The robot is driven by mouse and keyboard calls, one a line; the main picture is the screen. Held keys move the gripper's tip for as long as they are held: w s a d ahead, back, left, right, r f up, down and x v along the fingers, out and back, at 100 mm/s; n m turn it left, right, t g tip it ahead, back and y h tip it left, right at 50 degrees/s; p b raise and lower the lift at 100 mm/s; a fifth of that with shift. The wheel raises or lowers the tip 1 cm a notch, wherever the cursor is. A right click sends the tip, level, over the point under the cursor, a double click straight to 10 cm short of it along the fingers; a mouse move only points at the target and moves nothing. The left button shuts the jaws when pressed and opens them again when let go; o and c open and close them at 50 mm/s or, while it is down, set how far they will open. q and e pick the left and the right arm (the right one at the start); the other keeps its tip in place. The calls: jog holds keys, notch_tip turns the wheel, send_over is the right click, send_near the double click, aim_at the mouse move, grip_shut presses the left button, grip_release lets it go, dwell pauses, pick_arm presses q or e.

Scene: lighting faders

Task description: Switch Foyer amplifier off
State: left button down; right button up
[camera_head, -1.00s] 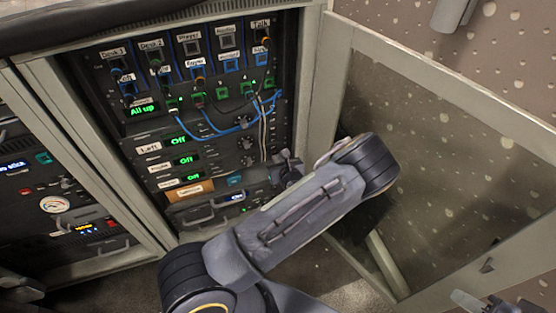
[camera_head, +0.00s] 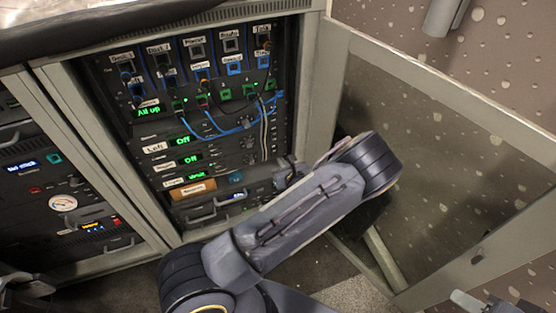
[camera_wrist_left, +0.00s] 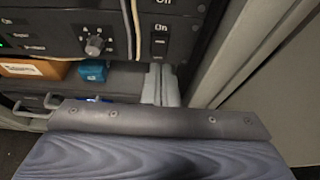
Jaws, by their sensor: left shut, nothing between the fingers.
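The amplifier rack panel (camera_head: 150,132) has three rows with green displays; the upper two read Off. The bottom display (camera_head: 197,175), whose blurred label seems to read Foyer, shows a different word, perhaps Wait. My left gripper (camera_head: 284,172) is at the panel's lower right, mostly behind its own arm. In the left wrist view its fingers (camera_wrist_left: 162,84) are shut and empty, just below a dark rocker switch (camera_wrist_left: 158,47) with On above it. I cannot tell whether they touch the panel. A grey part at the head view's bottom right may be my right gripper (camera_head: 472,302); its jaws are unclear.
A rotary knob (camera_wrist_left: 94,45) and hanging cables (camera_wrist_left: 130,30) are left of the switch. An orange-brown box (camera_head: 193,189) and a blue item (camera_wrist_left: 93,70) sit below. Blue patch cables (camera_head: 215,132) cross the rack. An open glass door (camera_head: 430,150) stands to the right.

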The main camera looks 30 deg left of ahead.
pick_arm(q)
jog(key=p+v, duration=0.1)
jog(key=v, duration=0.8)
jog(key=shift+d+r+p, duration=0.15)
jog(key=shift+d+p, duration=0.05)
jog(key=shift+p, duration=0.1)
pick_arm(e)
notch_tip(320, 180, up, 2)
jog(key=shift+w+r, duration=0.1)
jog(key=shift+w, duration=0.05)
pick_arm(q)
jog(key=shift+s, duration=0.1)
